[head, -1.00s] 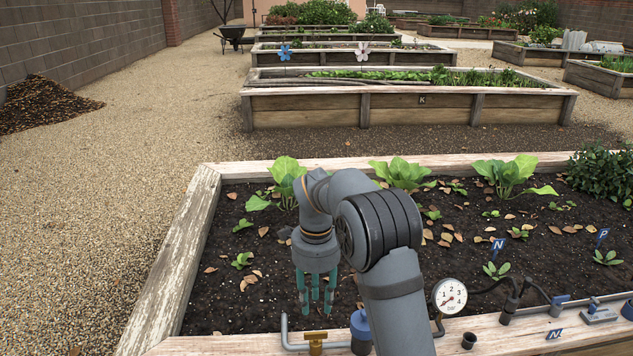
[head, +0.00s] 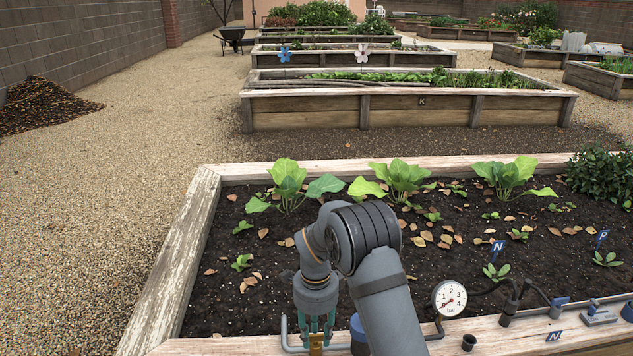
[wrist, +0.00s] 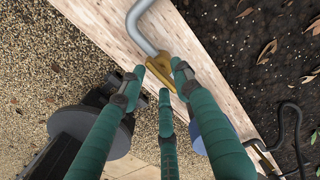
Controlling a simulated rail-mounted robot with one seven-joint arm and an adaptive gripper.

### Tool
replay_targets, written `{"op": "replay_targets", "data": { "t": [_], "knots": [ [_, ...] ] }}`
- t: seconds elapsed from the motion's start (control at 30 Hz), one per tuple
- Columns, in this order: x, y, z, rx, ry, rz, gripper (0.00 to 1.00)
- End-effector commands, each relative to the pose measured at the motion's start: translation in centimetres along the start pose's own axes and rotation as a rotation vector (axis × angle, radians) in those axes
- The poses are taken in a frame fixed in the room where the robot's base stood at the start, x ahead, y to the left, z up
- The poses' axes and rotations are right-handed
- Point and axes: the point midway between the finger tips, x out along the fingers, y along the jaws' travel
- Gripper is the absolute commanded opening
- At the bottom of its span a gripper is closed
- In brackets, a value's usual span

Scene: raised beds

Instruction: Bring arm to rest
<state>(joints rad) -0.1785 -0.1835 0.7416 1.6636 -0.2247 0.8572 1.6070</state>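My gripper (head: 316,328) points down at the front left of the near raised bed, over its front wooden edge. Its several teal fingers stand apart, with nothing held between them. In the wrist view the fingertips (wrist: 160,84) are spread above the wooden edge, close to a brass valve handle (wrist: 164,72) on a bent grey pipe (wrist: 140,22). I cannot tell whether a finger touches the handle. My arm is folded, with its elbow above the bed's soil.
The near bed's frame (head: 170,275) surrounds soil with leafy plants (head: 288,182) and fallen leaves. A pressure gauge (head: 449,297), a blue cap (head: 357,328) and black hoses (head: 535,290) sit along the front edge. Gravel (head: 90,200) lies open to the left.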

Motion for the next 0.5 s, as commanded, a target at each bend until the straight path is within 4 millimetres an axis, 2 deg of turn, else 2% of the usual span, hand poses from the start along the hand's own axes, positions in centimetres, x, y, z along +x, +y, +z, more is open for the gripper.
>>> {"op": "replay_targets", "data": {
  "t": [0.33,0.5],
  "knots": [
    [-0.6,-0.1,0.1,0.031,-0.001,-0.003,0.32],
    [-3.2,-0.2,0.1,0.032,-0.001,-0.006,0.32]
  ]
}}
